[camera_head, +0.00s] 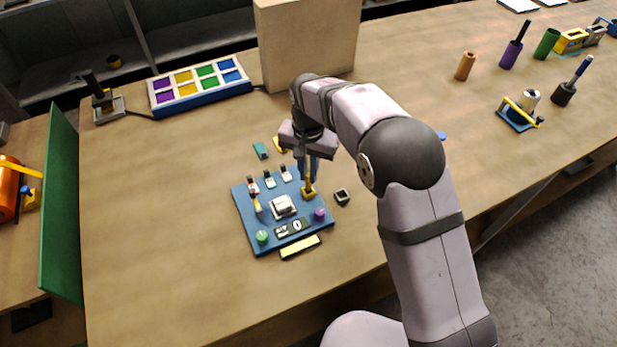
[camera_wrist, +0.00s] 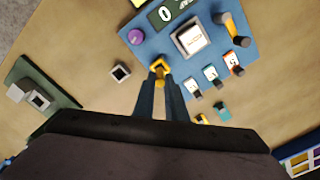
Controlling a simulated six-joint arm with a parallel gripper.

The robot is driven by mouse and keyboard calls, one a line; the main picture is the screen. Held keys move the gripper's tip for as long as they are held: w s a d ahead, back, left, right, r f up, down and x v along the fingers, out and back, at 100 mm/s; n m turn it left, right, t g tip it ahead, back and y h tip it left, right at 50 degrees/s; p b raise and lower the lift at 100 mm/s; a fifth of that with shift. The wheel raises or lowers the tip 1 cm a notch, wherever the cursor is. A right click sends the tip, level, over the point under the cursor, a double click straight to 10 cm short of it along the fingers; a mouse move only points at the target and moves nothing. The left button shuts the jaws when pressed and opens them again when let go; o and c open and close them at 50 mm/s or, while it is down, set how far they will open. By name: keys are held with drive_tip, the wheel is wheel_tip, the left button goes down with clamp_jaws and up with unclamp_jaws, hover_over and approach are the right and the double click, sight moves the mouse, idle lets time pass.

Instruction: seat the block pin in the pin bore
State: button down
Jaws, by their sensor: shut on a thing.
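A blue board (camera_head: 246,222) lies on the table, carrying switches, a white block (camera_head: 282,206) and knobs. It also shows in the wrist view (camera_wrist: 142,48). My gripper (camera_head: 310,178) points down at the board's right edge. In the wrist view my gripper (camera_wrist: 159,80) is shut on a yellow piece (camera_wrist: 159,67). The yellow piece (camera_head: 309,193) is at the board's right corner; whether it touches the board is unclear. I cannot tell if it is the block pin. The fingers hide part of it, and I cannot make out the pin bore.
A small dark square block with a pale top (camera_head: 342,197) lies just right of the board. A teal piece (camera_head: 261,151) lies behind it, and a yellow bar (camera_head: 300,247) in front. A colored button panel (camera_head: 200,86) and a tan box (camera_head: 306,40) stand behind.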

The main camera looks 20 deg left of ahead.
sight(309, 188)
drive_tip(key=shift+f+p, duration=0.45)
drive_tip(key=shift+f, duration=1.1)
drive_tip(key=shift+f, duration=0.15)
drive_tip(key=c, duration=1.8)
unclamp_jaws()
wheel_tip(309, 188, up, 12)
drive_tip(key=b, duration=0.2)
drive_tip(key=shift+b, duration=0.4)
